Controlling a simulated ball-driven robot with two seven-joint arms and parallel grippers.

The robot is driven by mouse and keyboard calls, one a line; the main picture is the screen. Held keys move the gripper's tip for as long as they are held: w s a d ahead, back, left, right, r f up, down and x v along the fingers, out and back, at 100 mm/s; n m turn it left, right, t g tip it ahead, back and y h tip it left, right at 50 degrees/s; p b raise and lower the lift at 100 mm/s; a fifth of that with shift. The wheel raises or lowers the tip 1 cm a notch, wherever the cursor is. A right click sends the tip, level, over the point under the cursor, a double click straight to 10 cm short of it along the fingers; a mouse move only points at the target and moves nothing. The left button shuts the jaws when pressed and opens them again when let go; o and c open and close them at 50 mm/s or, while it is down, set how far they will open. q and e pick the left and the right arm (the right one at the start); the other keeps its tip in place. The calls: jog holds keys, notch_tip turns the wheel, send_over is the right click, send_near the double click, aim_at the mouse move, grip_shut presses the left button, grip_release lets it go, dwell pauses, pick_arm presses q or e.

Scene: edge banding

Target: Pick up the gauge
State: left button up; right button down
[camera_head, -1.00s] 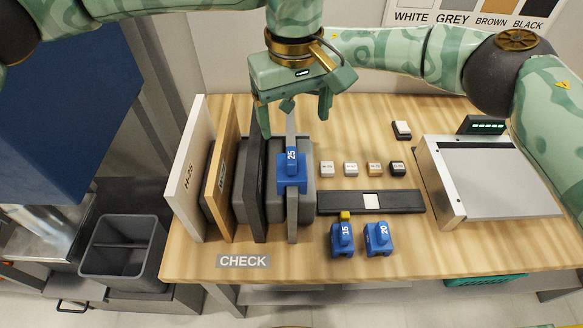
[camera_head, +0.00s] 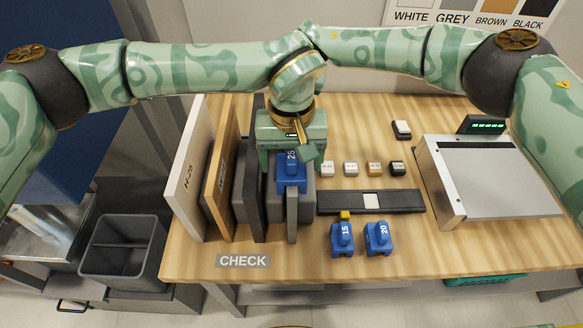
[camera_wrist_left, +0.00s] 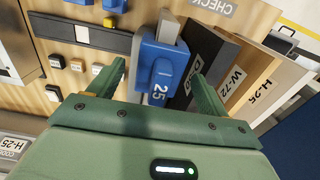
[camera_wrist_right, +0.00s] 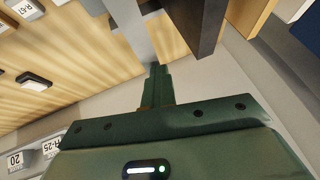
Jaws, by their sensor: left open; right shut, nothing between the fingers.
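The blue gauge marked 25 (camera_head: 291,178) sits over the top of a thin upright grey panel (camera_head: 293,222). In the left wrist view the gauge (camera_wrist_left: 162,68) stands between the two fingers. My left gripper (camera_head: 291,162) is open and low, one finger on each side of the gauge; I cannot tell whether either touches it. Blue gauges marked 15 (camera_head: 342,240) and 20 (camera_head: 378,239) stand at the table's front. My right gripper (camera_wrist_right: 158,75) is shut and empty, near the panels in the right wrist view; it is hidden in the head view.
White (camera_head: 187,170), brown (camera_head: 220,170) and dark (camera_head: 254,200) panels stand close to the left of the gauge. Small labelled blocks (camera_head: 350,169) and a dark strip (camera_head: 405,201) lie to the right, before a metal box (camera_head: 500,180). A grey bin (camera_head: 122,250) is at left.

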pick_arm(q)
jog(key=shift+f, duration=0.6)
pick_arm(e)
jog(key=shift+s+f, duration=0.2)
jog(key=shift+f, duration=0.2)
pick_arm(q)
jog(key=shift+c, duration=0.4)
jog(key=c, duration=1.2)
jog(key=shift+o, duration=0.2)
notch_tip(320, 180, up, 17)
